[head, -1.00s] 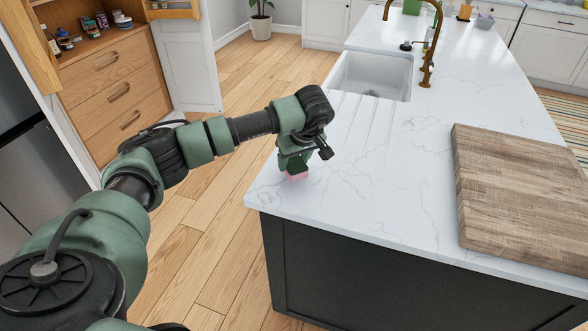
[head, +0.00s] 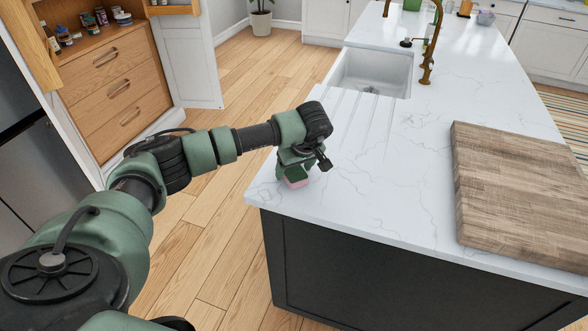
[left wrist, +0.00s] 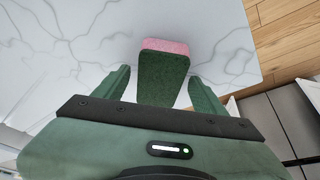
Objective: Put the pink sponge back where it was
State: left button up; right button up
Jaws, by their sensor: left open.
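The pink sponge (head: 298,183) has a dark green top face and rests on the white marble counter (head: 350,205) near its front left corner. My left gripper (head: 293,172) is over it, pointing down at the counter. In the left wrist view the sponge (left wrist: 165,47) lies between the two green fingers of the left gripper (left wrist: 164,88). The fingers are spread, with a gap visible on each side of the sponge. My right gripper is not in view.
A sink (head: 372,72) with a brass faucet (head: 432,40) is set in the counter behind the gripper. A thick wooden cutting board (head: 520,190) lies at the right. The counter between them is clear. The counter's left edge is close to the sponge.

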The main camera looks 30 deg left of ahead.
pick_arm(q)
jog(key=b+v, duration=0.3)
jog(key=v, duration=0.8)
jog(key=shift+r, duration=0.3)
